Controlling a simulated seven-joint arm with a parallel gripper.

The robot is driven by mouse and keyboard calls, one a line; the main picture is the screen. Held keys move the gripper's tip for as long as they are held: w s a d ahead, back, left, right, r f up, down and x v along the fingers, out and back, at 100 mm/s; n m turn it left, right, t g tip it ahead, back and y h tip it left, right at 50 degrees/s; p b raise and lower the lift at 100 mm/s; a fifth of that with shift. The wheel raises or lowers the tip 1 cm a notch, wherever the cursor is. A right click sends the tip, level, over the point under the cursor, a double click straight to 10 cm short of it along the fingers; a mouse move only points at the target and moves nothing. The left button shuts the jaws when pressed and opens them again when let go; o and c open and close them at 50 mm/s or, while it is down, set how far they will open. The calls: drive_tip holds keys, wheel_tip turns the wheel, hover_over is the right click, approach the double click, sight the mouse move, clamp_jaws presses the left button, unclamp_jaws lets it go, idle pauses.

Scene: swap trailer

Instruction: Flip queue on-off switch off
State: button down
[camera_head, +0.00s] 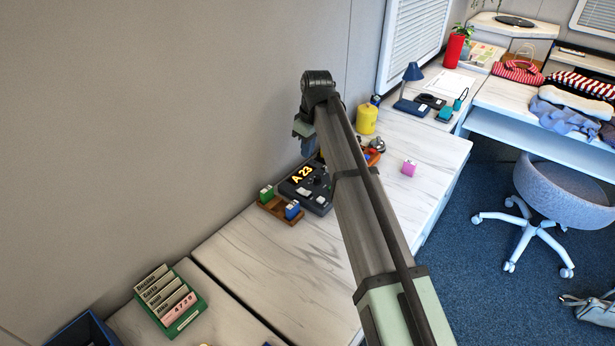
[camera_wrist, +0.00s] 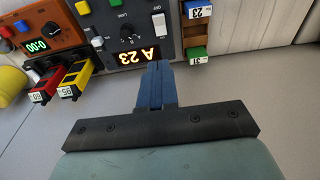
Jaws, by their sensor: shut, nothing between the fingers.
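The queue device (camera_head: 317,203) is a dark grey panel on the white desk with a lit display reading "A 23". In the wrist view the panel (camera_wrist: 178,45) appears upside down, with the display (camera_wrist: 139,56) at its near edge. A white rocker switch (camera_wrist: 158,22) sits beside a black dial; a smaller white switch (camera_wrist: 97,42) is on the other side of the display.
A wooden tray (camera_head: 268,208) with green and blue number blocks adjoins the device. An orange device (camera_wrist: 50,38) with red and yellow blocks stands on its other side. A yellow canister (camera_head: 366,118) is farther back.

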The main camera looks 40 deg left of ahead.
hover_over(308, 193)
drive_tip(key=a, duration=0.1)
wheel_tip(308, 193, down, 12)
drive_tip(key=shift+w, duration=0.15)
drive_tip(key=shift+d+f, duration=0.25)
drive_tip(key=shift+f, duration=0.55)
drive_tip(key=shift+d+f+y, duration=0.4)
drive_tip(key=shift+d+y, duration=0.05)
drive_tip(key=shift+y, duration=0.05)
drive_tip(key=shift+a, duration=0.2)
drive_tip(key=shift+a+r, duration=0.1)
drive_tip(key=shift+a, duration=0.05)
drive_tip(key=shift+a+r, duration=0.15)
drive_tip(key=shift+a, duration=0.45)
drive_tip(key=shift+r, duration=0.1)
